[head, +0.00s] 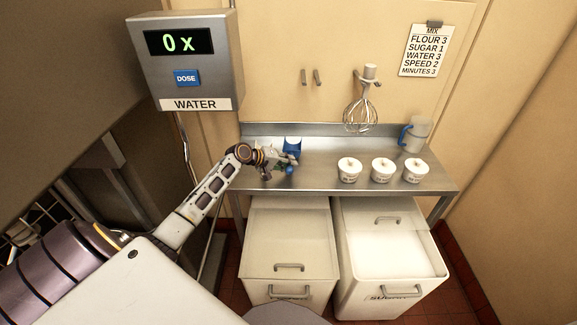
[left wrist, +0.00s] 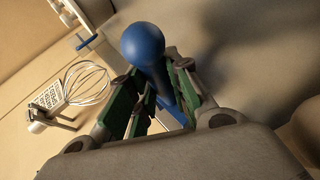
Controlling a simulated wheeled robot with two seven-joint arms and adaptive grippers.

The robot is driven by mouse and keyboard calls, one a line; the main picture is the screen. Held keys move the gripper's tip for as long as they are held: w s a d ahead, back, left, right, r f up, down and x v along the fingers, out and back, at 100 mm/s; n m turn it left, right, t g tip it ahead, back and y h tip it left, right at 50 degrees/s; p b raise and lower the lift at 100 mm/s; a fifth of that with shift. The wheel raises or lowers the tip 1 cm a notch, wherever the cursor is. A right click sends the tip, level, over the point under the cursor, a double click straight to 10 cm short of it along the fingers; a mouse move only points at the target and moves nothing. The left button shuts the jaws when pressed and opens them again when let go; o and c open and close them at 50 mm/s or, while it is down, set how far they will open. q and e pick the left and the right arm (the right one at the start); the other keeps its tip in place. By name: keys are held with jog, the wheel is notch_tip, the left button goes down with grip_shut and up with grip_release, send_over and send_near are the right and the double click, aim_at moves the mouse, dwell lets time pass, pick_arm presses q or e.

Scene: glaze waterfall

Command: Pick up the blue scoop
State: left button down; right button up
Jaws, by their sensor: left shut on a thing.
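The blue scoop (head: 292,144) is at the left part of the steel counter, with its blue bowl to the far side and a round handle end nearer me. My left gripper (head: 282,158) is shut on the scoop's handle. In the left wrist view the handle (left wrist: 143,45) with its ball end stands between the green-padded fingers (left wrist: 148,105). The scoop's bowl is mostly hidden in that view. I cannot tell whether the scoop touches the counter. My right gripper is not in view.
Several white tubs (head: 382,170) stand right of the scoop on the counter (head: 320,178), with a blue-handled jug (head: 415,134) behind. A whisk (head: 360,112) hangs on the wall. Two white bins (head: 290,235) stand below. The water dispenser (head: 186,62) hangs at upper left.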

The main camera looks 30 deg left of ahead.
pick_arm(q)
notch_tip(320, 180, up, 8)
jog(key=shift+r+b, duration=0.2)
jog(key=shift+b, duration=0.15)
jog(key=shift+d, duration=0.1)
dwell(0.7)
